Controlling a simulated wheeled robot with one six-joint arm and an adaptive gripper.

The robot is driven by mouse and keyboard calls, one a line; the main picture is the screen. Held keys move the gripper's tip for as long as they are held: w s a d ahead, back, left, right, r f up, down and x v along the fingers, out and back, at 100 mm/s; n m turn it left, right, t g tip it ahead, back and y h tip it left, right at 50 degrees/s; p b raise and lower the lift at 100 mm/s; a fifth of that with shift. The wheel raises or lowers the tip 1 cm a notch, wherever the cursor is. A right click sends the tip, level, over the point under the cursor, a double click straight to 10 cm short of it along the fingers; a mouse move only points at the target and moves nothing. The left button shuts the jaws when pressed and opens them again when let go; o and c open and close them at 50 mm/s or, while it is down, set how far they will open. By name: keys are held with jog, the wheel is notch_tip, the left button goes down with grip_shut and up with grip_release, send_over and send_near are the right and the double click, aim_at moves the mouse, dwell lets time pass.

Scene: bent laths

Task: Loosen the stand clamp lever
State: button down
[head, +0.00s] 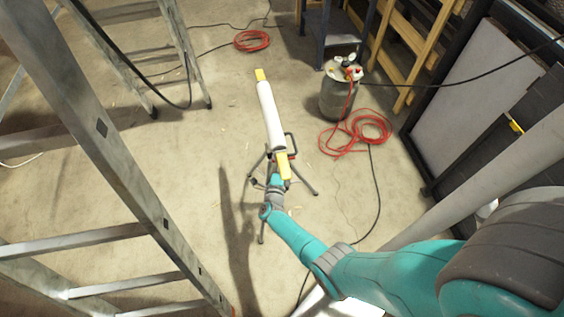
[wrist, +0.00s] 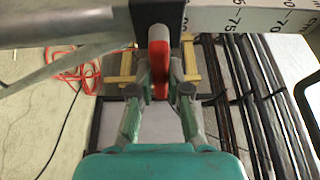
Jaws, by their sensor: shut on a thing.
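A tripod stand (head: 309,186) stands on the concrete floor in the middle of the head view, under a long white beam with yellow ends (head: 270,115). In the wrist view the beam (wrist: 245,20) crosses the top and bears a printed scale, with a dark clamp block (wrist: 172,14) at its middle. The red lever (wrist: 158,50) hangs upright below the block. My gripper (wrist: 159,88) is shut on the lever's lower part, one finger on each side. In the head view my gripper (head: 276,181) is at the near end of the stand, and the lever is mostly hidden there.
An aluminium ladder (head: 120,160) fills the left side. A grey metal tank (head: 341,98) with a coiled red hose (head: 357,132) stands behind right. Another red coil (head: 251,40) lies at the back. Panels lean at the right. Floor left of the stand is clear.

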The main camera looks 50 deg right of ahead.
jog(key=c, duration=1.1)
grip_release()
jog(key=v, duration=1.2)
jog(key=shift+f, duration=0.1)
jog(key=shift+s, duration=0.1)
